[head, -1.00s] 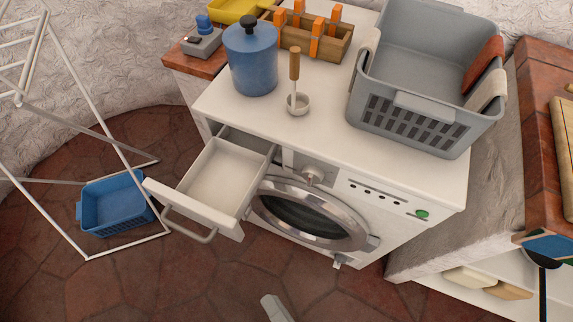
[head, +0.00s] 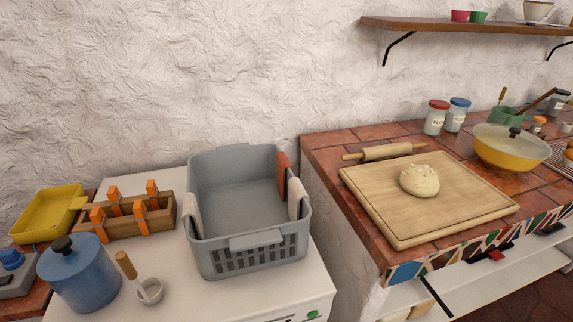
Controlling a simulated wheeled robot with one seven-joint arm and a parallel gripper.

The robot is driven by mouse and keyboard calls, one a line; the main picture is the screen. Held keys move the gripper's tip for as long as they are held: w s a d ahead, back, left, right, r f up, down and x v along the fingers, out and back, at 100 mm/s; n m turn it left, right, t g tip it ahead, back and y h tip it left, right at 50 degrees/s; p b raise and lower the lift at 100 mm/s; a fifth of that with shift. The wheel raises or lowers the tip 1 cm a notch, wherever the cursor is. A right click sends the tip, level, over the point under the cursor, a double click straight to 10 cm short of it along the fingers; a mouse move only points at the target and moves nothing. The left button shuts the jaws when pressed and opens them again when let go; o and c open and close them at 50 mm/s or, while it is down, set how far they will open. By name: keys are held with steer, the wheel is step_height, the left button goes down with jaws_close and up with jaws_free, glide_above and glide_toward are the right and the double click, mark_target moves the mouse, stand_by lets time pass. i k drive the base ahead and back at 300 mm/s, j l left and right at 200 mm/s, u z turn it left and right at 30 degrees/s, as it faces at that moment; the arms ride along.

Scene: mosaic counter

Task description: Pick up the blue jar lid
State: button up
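In the head view, a glass jar with a blue lid (head: 460,102) stands upright at the back of the tiled counter, right of centre. The blue lid sits on top of the jar (head: 455,119). A similar jar with a red lid (head: 438,104) stands just to its left, close beside it. My gripper is not in view, so its place relative to the lid does not show.
A wooden board (head: 430,215) with dough (head: 419,181) and a rolling pin (head: 385,151) lie in front of the jars. A yellow lidded pan (head: 508,150) stands at right. A grey basket (head: 250,250) and blue canister (head: 80,275) stand on the washer. A shelf (head: 470,29) hangs above.

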mark_target(67, 257)
steer(key=u, duration=1.5)
